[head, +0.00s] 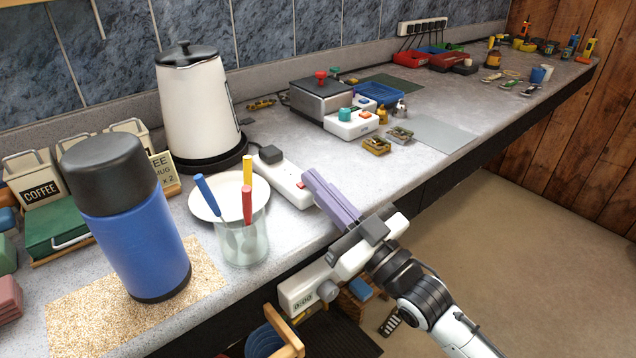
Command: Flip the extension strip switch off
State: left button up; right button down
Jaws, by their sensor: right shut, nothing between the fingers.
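A white extension strip (287,181) lies on the counter behind the glass, with a black plug (270,154) in its far end. A small reddish spot, perhaps its switch (301,184), shows near its right end; its position cannot be read. My right gripper (311,180) comes in from the lower right. Its long purple fingers are shut and empty, with the tips close to the strip's right end. I cannot tell whether they touch it. The left gripper is not in view.
A glass (243,240) with coloured-handled utensils stands in front of a white plate (203,205). A blue flask (140,240) and white kettle (197,110) stand left. A white box with buttons (345,127) is behind right. Another strip (422,26) hangs at the back wall.

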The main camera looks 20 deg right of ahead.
jog(key=shift+f+m+h+p, duration=0.4)
jog(key=shift+m+h+p, duration=0.2)
jog(key=shift+m, duration=0.6)
jog(key=shift+f, duration=0.2)
jog(key=shift+r, duration=0.1)
jog(key=shift+t, duration=0.3)
jog(key=r+p, duration=0.4)
jog(key=r, duration=0.1)
jog(key=shift+w+d+r+p, duration=0.1)
jog(key=shift+d+r+p, duration=0.1)
jog(key=shift+d+p, duration=0.1)
jog(key=shift+s+d+f+b, duration=0.25)
jog(key=shift+s+f+b, duration=0.5)
jog(key=shift+s+f, duration=0.25)
jog(key=b+v, duration=0.1)
jog(key=v, duration=0.6)
jog(key=shift+s+r, duration=0.25)
jog(key=shift+s, duration=0.25)
jog(key=shift+d, duration=0.15)
